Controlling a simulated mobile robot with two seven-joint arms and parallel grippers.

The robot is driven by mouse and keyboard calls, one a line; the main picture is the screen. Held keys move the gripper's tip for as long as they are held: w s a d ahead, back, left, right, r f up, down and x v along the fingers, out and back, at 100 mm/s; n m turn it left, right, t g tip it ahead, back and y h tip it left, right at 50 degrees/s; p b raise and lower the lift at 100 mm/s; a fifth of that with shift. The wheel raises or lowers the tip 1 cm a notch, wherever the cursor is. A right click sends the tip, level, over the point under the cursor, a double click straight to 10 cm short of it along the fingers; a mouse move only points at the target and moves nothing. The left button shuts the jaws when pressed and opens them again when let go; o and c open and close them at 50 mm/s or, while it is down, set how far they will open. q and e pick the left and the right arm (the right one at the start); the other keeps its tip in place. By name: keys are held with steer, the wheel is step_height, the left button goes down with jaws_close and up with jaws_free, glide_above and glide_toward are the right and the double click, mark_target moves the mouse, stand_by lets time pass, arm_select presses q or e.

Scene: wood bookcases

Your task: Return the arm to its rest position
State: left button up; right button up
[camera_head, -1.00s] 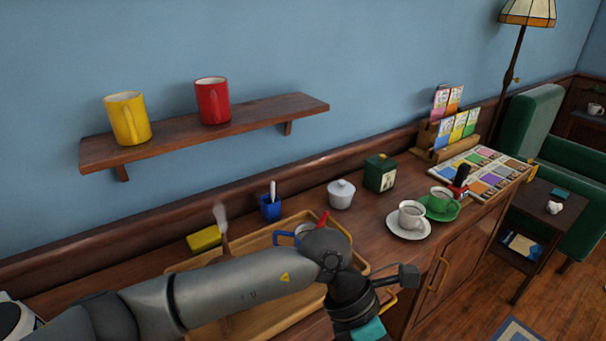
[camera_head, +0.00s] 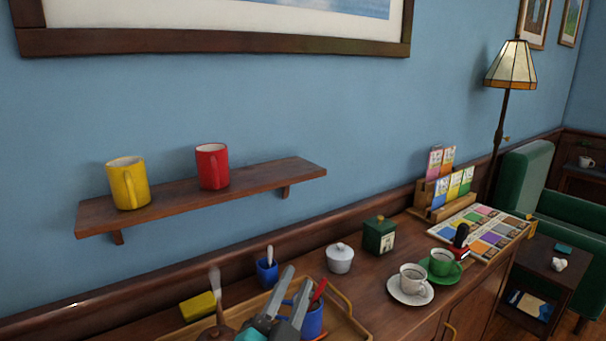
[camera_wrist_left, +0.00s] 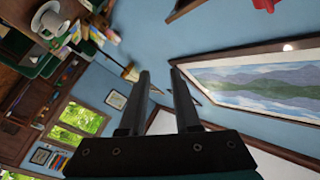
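My left gripper (camera_head: 298,275) shows at the bottom of the head view, its two grey fingers pointing up. It stands in front of the wooden tray (camera_head: 345,318) and overlaps a blue mug (camera_head: 313,322) in the picture. In the left wrist view the fingers (camera_wrist_left: 159,75) are apart with nothing between them, so it is open and empty. Most of my left arm is below the head view's edge. My right gripper is in neither view.
A wall shelf (camera_head: 255,178) holds a yellow mug (camera_head: 128,184) and a red mug (camera_head: 212,167). On the counter stand a blue cup (camera_head: 267,271), a white lidded pot (camera_head: 340,259), a green tin (camera_head: 379,236) and two cups on saucers. The air above the counter is free.

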arm_select(q)
steer(key=s+a+f+n+g+y, duration=0.3)
steer(key=a+f+n+g+y, duration=0.15)
steer(key=a+f, duration=0.35)
steer(key=s+a+f+n+g, duration=0.2)
steer(key=s+a+f+g, duration=0.25)
steer(key=s+f, duration=0.45)
steer(key=s+a+f+n+g, duration=0.3)
steer(key=s+f+g, duration=0.35)
steer(key=s, duration=0.55)
step_height(320, 180, down, 23)
steer(key=s, duration=0.1)
steer(key=s+a+f+g+y+b, duration=0.1)
steer(key=s+a+f+g, duration=0.1)
steer(key=s+f, duration=1.2)
steer(key=shift+s+m, duration=0.35)
steer(key=shift+s, duration=0.4)
